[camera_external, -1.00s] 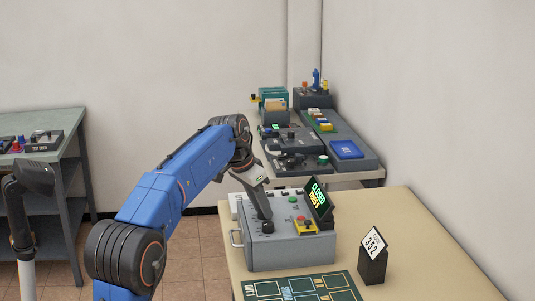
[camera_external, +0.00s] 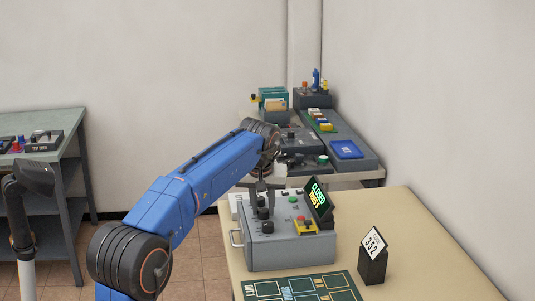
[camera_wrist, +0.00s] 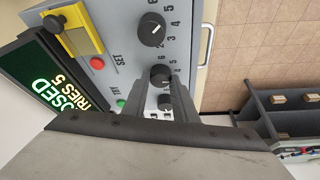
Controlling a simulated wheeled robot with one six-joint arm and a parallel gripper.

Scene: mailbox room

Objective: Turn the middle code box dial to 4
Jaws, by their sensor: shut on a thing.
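The grey code box (camera_external: 290,250) stands on the near table. It has a row of black dials. The front dial (camera_external: 267,227) and middle dial (camera_external: 262,213) show clear of my fingers; they also show in the wrist view, the front dial (camera_wrist: 152,30) and the middle dial (camera_wrist: 160,75). The middle dial's mark lies towards 4 and 5, too small to read exactly. My gripper (camera_external: 262,197) is at the rear dial (camera_wrist: 165,102), one finger on each side, shut on it. That dial's numbers are mostly hidden. The lit screen (camera_external: 318,198) reads CLOSED, TRIES 5.
A red button (camera_wrist: 97,63), a green button (camera_wrist: 121,103) and a yellow part (camera_wrist: 60,25) lie beside the dials. A card stand (camera_external: 373,262) reading 352 and a green board (camera_external: 302,287) are on the table. The table's right side is free.

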